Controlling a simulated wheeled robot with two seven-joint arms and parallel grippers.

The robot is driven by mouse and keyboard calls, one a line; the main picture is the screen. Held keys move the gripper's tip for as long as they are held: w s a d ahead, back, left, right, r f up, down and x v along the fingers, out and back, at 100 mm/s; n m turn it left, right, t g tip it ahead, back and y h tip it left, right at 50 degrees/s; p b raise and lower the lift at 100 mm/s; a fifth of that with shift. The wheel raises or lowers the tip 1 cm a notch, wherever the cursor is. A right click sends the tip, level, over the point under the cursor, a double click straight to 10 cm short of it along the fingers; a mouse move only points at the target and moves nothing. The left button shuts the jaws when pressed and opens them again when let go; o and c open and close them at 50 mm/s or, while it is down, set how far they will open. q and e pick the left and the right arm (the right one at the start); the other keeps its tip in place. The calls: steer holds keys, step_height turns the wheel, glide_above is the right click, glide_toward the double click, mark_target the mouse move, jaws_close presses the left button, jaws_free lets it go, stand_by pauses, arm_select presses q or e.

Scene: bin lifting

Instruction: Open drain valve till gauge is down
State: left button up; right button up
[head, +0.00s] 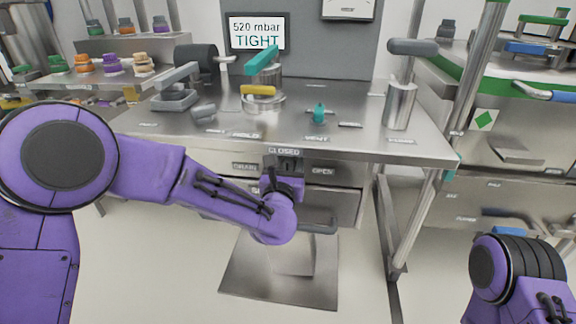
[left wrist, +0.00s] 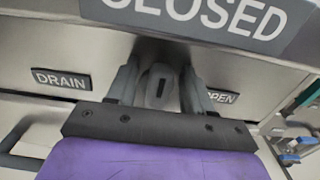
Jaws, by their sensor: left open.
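The drain valve handle (left wrist: 160,88) is a small grey lever with a dark slot, on the bench front below the CLOSED label (left wrist: 200,12). The DRAIN label (left wrist: 61,80) is left of it and the OPEN label (left wrist: 221,97) right. My left gripper (left wrist: 160,92) is open, with one finger on each side of the handle; I cannot tell whether they touch it. In the head view, my left gripper (head: 284,165) is at the bench front and hides most of the handle. The gauge display (head: 257,34) reads 520 mbar, TIGHT. My right gripper is out of view.
The steel bench top (head: 345,130) carries a lidded vessel with a teal handle (head: 263,60), a small teal valve (head: 319,112) and a steel cylinder (head: 399,104). A drawer handle (head: 305,226) is just below my left gripper. A steel plate (head: 255,280) lies lower down.

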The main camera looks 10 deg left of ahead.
arm_select(q)
steer(key=c, duration=0.8)
steer(key=shift+o, duration=0.2)
steer(key=m, duration=0.4)
steer(key=shift+d+p, duration=0.3)
steer(key=shift+d, duration=0.05)
steer(key=m, duration=0.3)
steer(key=m+p, duration=0.1)
steer(key=m, duration=0.1)
steer(key=shift+d+f, duration=0.25)
steer(key=shift+d, duration=0.15)
steer(key=shift+d+f+m+p, duration=0.1)
steer(key=shift+f+m+p, duration=0.2)
steer(key=shift+m, duration=1.2)
steer(key=shift+d+f+m+p, duration=0.15)
steer(key=shift+m+p, duration=0.25)
steer(key=shift+m, duration=1.1)
steer(key=shift+f+m+p, duration=0.25)
steer(key=shift+m+p, duration=0.1)
steer(key=shift+m, duration=1.15)
